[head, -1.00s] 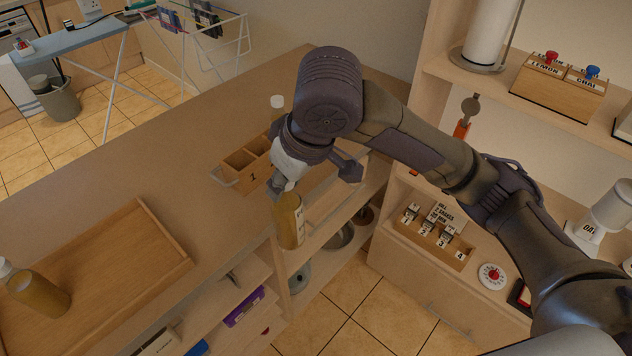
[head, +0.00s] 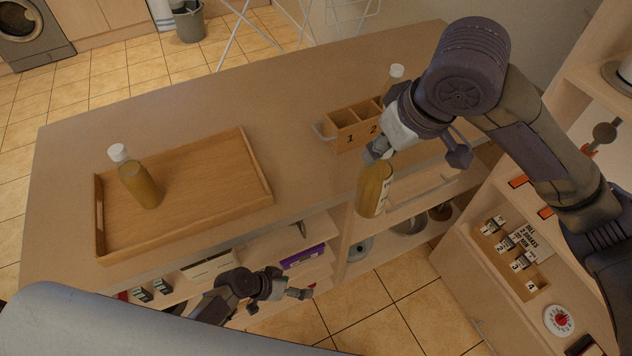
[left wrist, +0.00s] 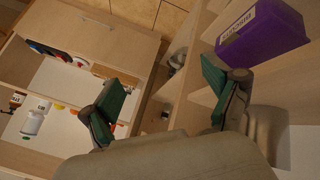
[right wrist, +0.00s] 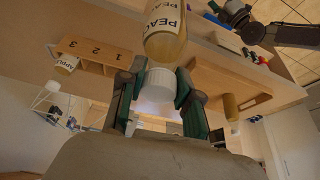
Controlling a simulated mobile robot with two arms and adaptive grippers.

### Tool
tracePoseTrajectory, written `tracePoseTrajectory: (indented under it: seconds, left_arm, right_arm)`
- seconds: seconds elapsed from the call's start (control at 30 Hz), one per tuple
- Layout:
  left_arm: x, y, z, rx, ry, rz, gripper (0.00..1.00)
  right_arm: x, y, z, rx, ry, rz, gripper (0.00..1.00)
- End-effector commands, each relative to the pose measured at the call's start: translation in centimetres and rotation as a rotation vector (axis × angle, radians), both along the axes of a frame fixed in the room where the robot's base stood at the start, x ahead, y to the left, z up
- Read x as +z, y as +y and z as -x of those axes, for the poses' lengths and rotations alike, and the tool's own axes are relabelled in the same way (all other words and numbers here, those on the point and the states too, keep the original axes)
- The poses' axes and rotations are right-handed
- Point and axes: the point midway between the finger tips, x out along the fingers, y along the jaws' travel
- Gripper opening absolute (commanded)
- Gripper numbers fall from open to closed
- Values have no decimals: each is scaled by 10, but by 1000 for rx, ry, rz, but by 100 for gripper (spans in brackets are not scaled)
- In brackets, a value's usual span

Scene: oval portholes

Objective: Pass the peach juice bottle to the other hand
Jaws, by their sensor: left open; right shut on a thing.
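The peach juice bottle (head: 374,190) hangs cap-up, slightly tilted, in front of the counter edge. My right gripper (head: 379,152) is shut on its white cap. In the right wrist view the bottle (right wrist: 165,40) shows its PEACH label, with the cap (right wrist: 158,88) between the pads. My left gripper (head: 300,293) is low and to the left of the bottle, by the shelves under the counter, apart from it. In the left wrist view the left gripper's jaws (left wrist: 165,88) are spread with nothing between them.
A wooden tray (head: 245,165) on the counter holds another juice bottle (head: 140,185). A numbered wooden crate (head: 345,135) stands behind my right gripper, with an apple bottle (right wrist: 67,63) in it. A purple bin (left wrist: 262,30) sits on the shelf close to my left gripper.

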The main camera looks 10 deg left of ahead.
Motion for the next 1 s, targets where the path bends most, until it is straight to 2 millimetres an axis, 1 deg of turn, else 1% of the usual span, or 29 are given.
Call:
tracePoseTrajectory:
  seconds: [0.03,0.07,0.1,0.17,0.2,0.23,0.27,0.3,0.33,0.37,0.4,0.47,0.5,0.6,0.7,0.8,0.9,1.0]
  left_arm:
    - [25,-12,-14,-36,-42,52,88]
    - [40,-20,-21,-61,-65,86,88]
    - [61,-30,-28,-95,-95,131,88]
    - [92,-45,-37,-148,-146,199,88]
    - [114,-54,-42,-187,-181,240,88]
    - [131,-60,-44,-216,-208,271,88]
    - [148,-65,-47,-244,-237,301,88]
    - [171,-71,-50,-286,-278,336,88]
    - [189,-75,-52,-317,-309,359,88]
    - [206,-77,-53,-348,-341,379,88]
    - [230,-79,-55,-392,-385,396,88]
    - [265,-78,-58,-453,-452,400,88]
    - [287,-74,-60,-492,-494,385,88]
    - [333,-63,-64,-569,-588,321,88]
    - [369,-55,-62,-628,-659,257,88]
    - [391,-49,-59,-668,-706,209,88]
    - [403,-48,-57,-686,-730,184,88]
    - [403,-53,-58,-691,-737,178,88]
  right_arm:
    - [1,0,0,0,-2,-2,0]
    - [1,0,0,0,-2,-2,0]
    - [1,0,0,0,-2,-2,0]
    - [1,0,0,0,-2,-2,0]
    - [1,0,0,0,-2,-2,0]
    - [1,0,0,0,-2,-2,0]
    - [1,0,0,0,-2,-2,0]
    - [1,0,0,0,-2,-2,0]
    - [1,0,0,0,-2,-2,0]
    - [1,0,0,0,-2,-2,0]
    - [1,0,0,0,-2,-2,0]
    - [1,0,0,0,-2,-2,0]
    - [1,0,0,0,-2,-2,0]
    - [1,0,0,0,-2,-2,0]
    - [1,0,0,0,-2,-2,0]
    - [1,0,0,0,-2,-2,0]
    - [1,0,0,0,-2,-2,0]
    - [1,0,0,0,-2,-2,0]
